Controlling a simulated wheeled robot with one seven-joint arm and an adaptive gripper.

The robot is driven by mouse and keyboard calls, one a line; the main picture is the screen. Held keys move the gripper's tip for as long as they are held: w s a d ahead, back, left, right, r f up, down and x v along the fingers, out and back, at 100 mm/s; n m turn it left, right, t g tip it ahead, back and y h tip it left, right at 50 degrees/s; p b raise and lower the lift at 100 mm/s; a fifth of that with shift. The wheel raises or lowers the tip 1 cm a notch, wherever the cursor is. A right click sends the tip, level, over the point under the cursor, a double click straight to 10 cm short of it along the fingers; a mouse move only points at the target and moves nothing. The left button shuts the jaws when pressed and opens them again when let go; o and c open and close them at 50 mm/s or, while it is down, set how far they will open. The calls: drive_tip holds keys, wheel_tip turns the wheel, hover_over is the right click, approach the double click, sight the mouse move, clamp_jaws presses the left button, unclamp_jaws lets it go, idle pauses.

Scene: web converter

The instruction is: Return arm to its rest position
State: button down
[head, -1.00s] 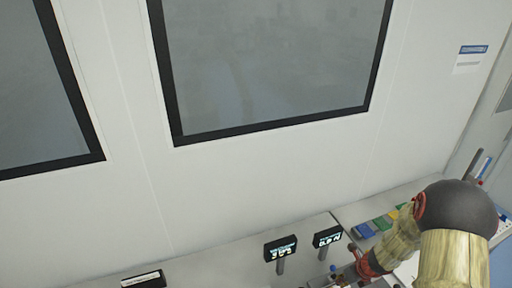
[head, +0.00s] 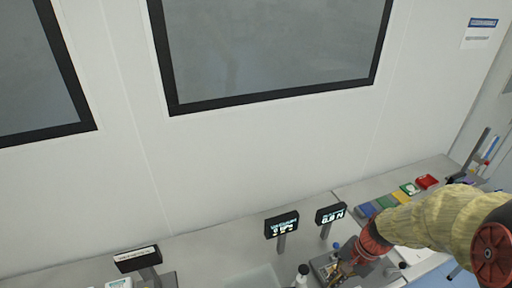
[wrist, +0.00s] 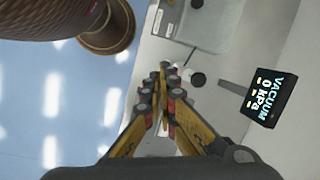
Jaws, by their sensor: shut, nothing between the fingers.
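My gripper (wrist: 163,72) points away from the wrist camera, its yellow and black fingers together at the tips with nothing between them. In the head view my gripper (head: 343,271) is small at the lower right, by a grey device on the counter, and partly hidden by my arm. My arm, in a tan sleeve with dark red joints, reaches in from the right edge, over the counter (head: 230,250). In the wrist view the fingers appear above the counter's edge, with the blue floor to the left.
A vacuum display (wrist: 269,97) reads 0 kPa; it also shows in the head view (head: 282,224). A second display (head: 330,213) stands to its right. A windowed wall (head: 250,150) stands behind.

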drive_tip(key=s+a+f+n+t+h+b, duration=0.1)
drive_tip(key=s+n+b, duration=0.3)
drive_tip(key=b, duration=0.8)
drive_tip(key=s+a+f+n+t+h+b, duration=0.2)
drive_tip(key=s+a+n+t+b, duration=0.1)
drive_tip(key=b, duration=0.9)
drive_tip(key=s+n+t, duration=0.1)
drive_tip(key=s+n, duration=0.1)
drive_tip(key=n, duration=0.1)
drive_tip(key=shift+s, duration=0.3)
